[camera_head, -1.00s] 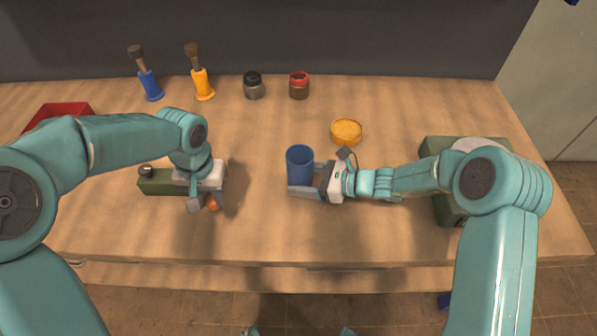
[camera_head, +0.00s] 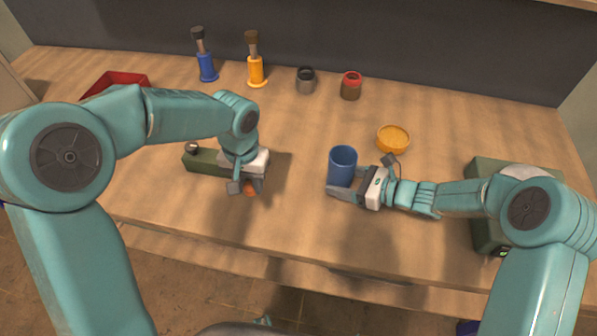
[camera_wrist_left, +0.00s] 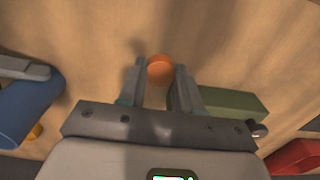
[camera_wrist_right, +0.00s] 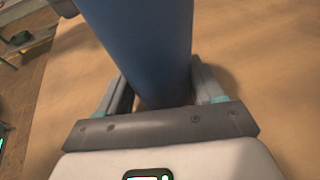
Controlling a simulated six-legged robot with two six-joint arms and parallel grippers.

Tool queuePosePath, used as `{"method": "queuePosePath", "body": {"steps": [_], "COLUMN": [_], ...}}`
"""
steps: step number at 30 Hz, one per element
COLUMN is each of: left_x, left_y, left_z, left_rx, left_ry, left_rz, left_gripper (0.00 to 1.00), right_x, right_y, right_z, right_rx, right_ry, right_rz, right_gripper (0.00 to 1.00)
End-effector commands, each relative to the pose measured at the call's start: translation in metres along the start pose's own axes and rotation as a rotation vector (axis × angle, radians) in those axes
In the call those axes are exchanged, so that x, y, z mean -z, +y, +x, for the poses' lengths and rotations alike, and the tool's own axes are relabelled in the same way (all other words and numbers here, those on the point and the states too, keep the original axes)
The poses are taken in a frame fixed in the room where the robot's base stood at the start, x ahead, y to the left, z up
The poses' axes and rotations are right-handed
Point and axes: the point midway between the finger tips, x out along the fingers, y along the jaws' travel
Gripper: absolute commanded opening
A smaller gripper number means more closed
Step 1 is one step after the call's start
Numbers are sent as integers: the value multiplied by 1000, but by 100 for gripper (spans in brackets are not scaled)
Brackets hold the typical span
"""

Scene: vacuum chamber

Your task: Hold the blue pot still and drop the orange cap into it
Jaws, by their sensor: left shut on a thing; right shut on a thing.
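The blue pot (camera_head: 343,163) stands upright on the table right of centre. My right gripper (camera_head: 345,188) is shut on it from the right. In the right wrist view the pot (camera_wrist_right: 145,45) fills the space between the fingers. The orange cap (camera_wrist_left: 160,70) is between the fingers of my left gripper (camera_wrist_left: 160,82), which is shut on it. In the head view my left gripper (camera_head: 248,187) is left of the pot, and the cap (camera_head: 250,191) shows only partly below the fingers. The left wrist view also shows part of the pot (camera_wrist_left: 28,108) at the left.
A green block with a knob (camera_head: 203,160) lies beside my left gripper. A yellow round dish (camera_head: 393,138) sits behind the pot. Two brushes in holders (camera_head: 207,68) and two small jars (camera_head: 350,86) stand at the back. A red tray (camera_head: 115,84) is back left, a green box (camera_head: 485,225) right.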

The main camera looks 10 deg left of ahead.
Motion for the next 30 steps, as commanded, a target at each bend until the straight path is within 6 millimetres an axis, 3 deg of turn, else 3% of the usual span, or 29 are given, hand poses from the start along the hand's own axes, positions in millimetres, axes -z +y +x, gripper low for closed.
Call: {"method": "queuePosePath", "body": {"steps": [3, 7, 12, 15, 22, 30], "left_x": [7, 33, 73, 87, 93, 90], "left_y": [5, 26, 81, 117, 178, 196], "left_z": [-4, -18, -53, -73, -108, -113], "left_rx": [3, 11, 19, 18, 5, 1], "left_ry": [2, 7, 10, 8, 2, -4], "left_rz": [1, -1, -6, -7, -1, 0], "left_gripper": [6, 6, 6, 6, 6, 6], "right_x": [0, 0, 0, 0, 0, 0], "right_y": [0, 0, 0, 0, 0, 0], "right_z": [0, 0, 0, 0, 0, 0], "right_rx": [0, 0, 0, 0, 0, 0], "right_ry": [0, 0, 0, 0, 0, 0], "right_rz": [0, 0, 0, 0, 0, 0], "right_gripper": [48, 48, 48, 48, 48, 48]}}
